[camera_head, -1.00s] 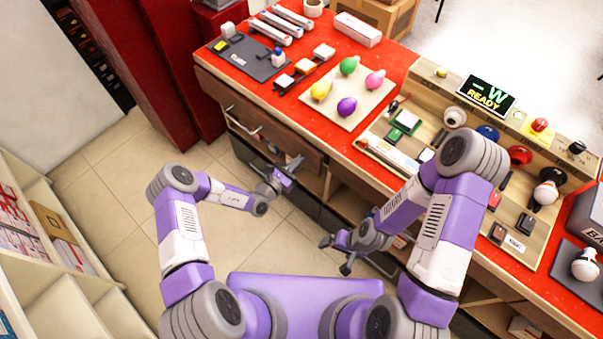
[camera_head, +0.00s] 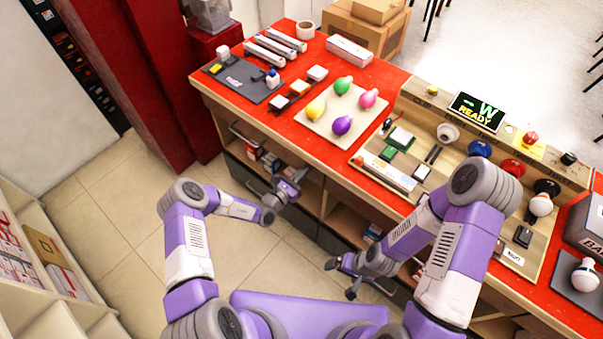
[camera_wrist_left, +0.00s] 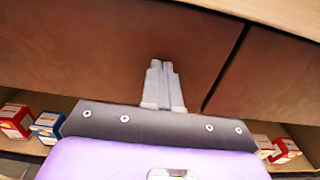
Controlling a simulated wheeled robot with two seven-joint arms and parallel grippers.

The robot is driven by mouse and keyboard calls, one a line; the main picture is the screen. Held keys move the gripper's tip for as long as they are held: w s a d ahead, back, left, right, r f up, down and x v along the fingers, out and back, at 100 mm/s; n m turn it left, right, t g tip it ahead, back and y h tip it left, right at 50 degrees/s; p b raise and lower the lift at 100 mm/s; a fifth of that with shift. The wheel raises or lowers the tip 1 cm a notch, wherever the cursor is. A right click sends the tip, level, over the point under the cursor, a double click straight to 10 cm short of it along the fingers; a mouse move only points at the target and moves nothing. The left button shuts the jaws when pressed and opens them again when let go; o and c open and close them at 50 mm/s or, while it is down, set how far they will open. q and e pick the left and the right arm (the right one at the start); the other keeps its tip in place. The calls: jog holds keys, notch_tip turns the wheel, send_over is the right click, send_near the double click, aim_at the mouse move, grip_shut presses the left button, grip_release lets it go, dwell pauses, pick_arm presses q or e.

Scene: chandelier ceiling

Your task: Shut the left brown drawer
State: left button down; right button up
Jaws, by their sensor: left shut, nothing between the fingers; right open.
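The left brown drawer front (camera_wrist_left: 100,62) fills the left and middle of the left wrist view; a dark seam separates it from the brown panel to its right. In the head view this gripper (camera_head: 293,187) is beside the cabinet. My right gripper (camera_head: 343,278) is open and empty, lower, beside the cabinet.
The red counter (camera_head: 300,128) holds a tray of coloured bulbs (camera_head: 325,118) and a wooden test panel (camera_head: 440,150). Small boxes (camera_head: 270,162) lie on the open shelf below the drawer. Tiled floor is free at left; a white shelf (camera_head: 40,295) stands lower left.

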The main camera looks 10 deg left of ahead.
pick_arm(q)
jog(key=p+v, duration=0.3)
jog(key=v, duration=1.1)
